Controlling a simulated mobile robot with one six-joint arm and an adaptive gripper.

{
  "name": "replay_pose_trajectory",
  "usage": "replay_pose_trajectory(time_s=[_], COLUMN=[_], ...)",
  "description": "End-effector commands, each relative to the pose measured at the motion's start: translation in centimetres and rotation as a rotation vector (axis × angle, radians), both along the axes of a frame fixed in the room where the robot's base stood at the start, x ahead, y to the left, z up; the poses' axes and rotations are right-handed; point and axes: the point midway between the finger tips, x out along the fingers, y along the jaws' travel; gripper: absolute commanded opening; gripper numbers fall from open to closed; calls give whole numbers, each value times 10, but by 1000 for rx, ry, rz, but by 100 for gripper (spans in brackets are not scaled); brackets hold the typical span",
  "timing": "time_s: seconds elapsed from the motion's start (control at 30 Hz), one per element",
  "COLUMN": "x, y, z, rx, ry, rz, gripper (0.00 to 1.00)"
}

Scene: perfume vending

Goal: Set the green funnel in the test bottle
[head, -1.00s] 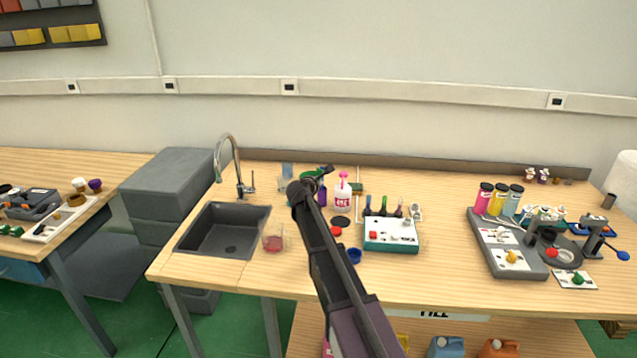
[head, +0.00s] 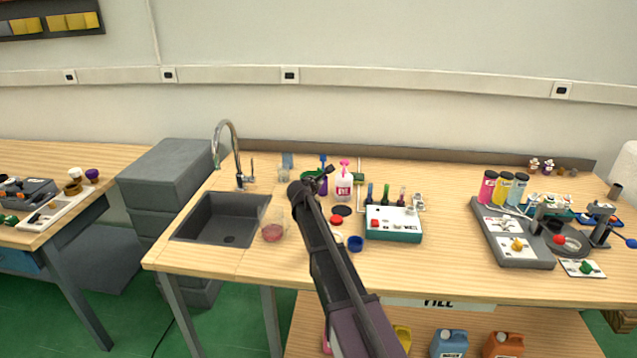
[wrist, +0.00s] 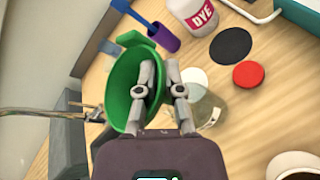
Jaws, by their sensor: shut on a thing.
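The green funnel (wrist: 123,92) is in my gripper (wrist: 163,72) at the left in the wrist view. One finger is inside its mouth and the other outside, with the funnel wall between them. The funnel is tilted, its mouth facing the gripper; its spout is hidden. In the head view, my gripper (head: 326,172) is small and dark above the table, with a bit of green beside it. A clear glass vessel (wrist: 210,112) stands below and right of the fingers in the wrist view, apart from the funnel. I cannot tell whether it is the test bottle.
A DYE bottle (head: 344,188), a purple piece with a blue stem (wrist: 162,37), a black disc (wrist: 230,46) and a red disc (wrist: 248,74) are close by. A white-topped box (head: 393,222) is right.

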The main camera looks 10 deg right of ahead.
Motion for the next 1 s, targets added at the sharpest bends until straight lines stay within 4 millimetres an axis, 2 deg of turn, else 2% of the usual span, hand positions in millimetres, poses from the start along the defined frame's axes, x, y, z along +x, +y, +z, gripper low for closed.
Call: replay_pose_trajectory(time_s=[0.2, 0.87, 0.9, 1.0], x=[0, 0, 0, 0], y=[-1, -2, -2, -2], z=[-9, -10, -10, -10], rx=[0, 0, 0, 0], ry=[0, 0, 0, 0], rz=[0, -2, -2, -2], gripper=[0, 0, 22, 50])
